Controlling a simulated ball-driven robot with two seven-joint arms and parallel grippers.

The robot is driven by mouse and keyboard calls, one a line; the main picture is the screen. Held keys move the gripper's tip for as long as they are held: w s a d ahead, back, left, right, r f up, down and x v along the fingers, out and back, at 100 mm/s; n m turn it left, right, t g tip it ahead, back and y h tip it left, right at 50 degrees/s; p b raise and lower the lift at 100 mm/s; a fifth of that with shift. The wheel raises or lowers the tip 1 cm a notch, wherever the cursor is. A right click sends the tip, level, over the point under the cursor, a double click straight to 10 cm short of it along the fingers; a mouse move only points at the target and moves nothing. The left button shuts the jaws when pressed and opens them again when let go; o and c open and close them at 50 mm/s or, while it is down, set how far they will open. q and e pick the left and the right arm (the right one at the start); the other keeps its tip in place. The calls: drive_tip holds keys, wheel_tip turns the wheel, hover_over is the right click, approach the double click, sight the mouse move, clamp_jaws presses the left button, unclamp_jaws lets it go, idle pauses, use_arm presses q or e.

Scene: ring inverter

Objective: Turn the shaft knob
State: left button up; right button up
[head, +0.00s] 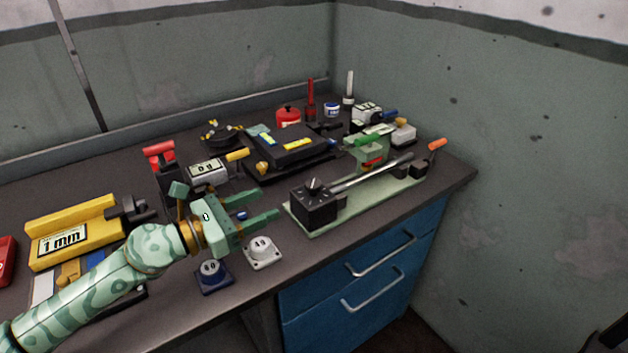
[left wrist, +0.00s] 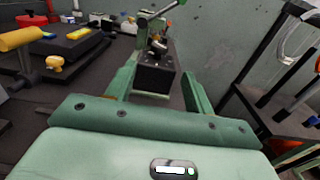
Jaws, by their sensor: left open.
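A grey shaft (head: 372,174) runs from the box to the back right, toward an orange-tipped handle (head: 437,145). My left gripper (head: 268,205) is open and empty, just left of the black box (head: 315,211), its fingers pointing at it. In the left wrist view the box (left wrist: 156,79) and knob (left wrist: 158,46) show ahead, between the open fingers. They look apart from the fingers. My right gripper is not in view.
A white dial block (head: 262,252) and a blue dial block (head: 212,276) sit in front of my gripper. A yellow block (head: 72,232) lies left. Black equipment (head: 290,150) stands behind. Blue drawers (head: 360,275) are below the bench edge; a wall is right.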

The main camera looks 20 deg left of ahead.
sight(306, 186)
use_arm(q)
drive_tip(key=p+x, duration=0.1)
drive_tip(key=x, duration=1)
drive_tip(key=shift+w+d, duration=0.15)
drive_tip(key=shift+w, duration=0.05)
drive_tip(key=shift+w+d, duration=0.4)
drive_tip(key=shift+w, duration=0.1)
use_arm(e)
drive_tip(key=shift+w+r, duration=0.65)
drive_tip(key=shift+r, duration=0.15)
